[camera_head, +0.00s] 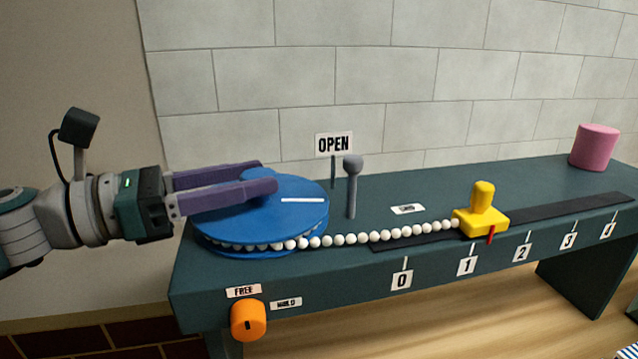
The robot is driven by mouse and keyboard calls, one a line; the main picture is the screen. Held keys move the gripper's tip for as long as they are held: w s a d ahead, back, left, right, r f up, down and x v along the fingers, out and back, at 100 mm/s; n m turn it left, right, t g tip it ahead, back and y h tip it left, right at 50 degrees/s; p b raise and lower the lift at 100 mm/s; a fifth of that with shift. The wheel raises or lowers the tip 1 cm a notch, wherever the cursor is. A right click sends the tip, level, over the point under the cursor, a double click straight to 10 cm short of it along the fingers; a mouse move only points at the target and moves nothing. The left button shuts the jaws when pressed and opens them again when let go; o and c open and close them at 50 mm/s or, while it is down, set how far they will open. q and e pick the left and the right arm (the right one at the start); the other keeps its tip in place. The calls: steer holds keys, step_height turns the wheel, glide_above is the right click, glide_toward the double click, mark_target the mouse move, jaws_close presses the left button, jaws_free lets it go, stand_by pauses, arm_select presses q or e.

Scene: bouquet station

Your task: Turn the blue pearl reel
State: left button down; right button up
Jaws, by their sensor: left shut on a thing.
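The blue pearl reel (300,215) lies flat at the left end of the dark green bench, with a white line on its top pointing right. White pearls sit in its groove, and a pearl string (365,238) runs from it to a yellow slider (482,218). The slider's red pointer (491,235) is between marks 1 and 2, nearer 1. My left gripper (268,178) comes in from the left over the reel's top, its purple fingers shut on a part of the reel that they mostly hide. My right gripper is out of view.
A grey round-headed post (352,186) and an OPEN sign (334,145) stand behind the reel. An orange knob (248,320) with FREE and HOLD labels is on the bench front. A pink cylinder (594,147) stands at the far right. A black strip (560,212) runs beneath the slider.

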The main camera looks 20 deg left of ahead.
arm_select(q)
steer(key=m+g+h+b, duration=0.1)
steer(key=m+g+b, duration=0.1)
steer(key=shift+w+a+f+h+b, duration=0.15)
steer(key=shift+w+f+h+b, duration=0.1)
steer(key=shift+h+b, duration=0.15)
steer(key=shift+r+m+g+h+b, duration=0.2)
steer(key=shift+m+g+h+b, duration=0.4)
steer(key=shift+g+b, duration=0.35)
steer(key=shift+c, duration=1.5)
jaws_free()
steer(key=b+v, duration=0.3)
steer(key=v, duration=0.6)
steer(key=shift+s+a, duration=0.2)
steer(key=shift+a, duration=0.2)
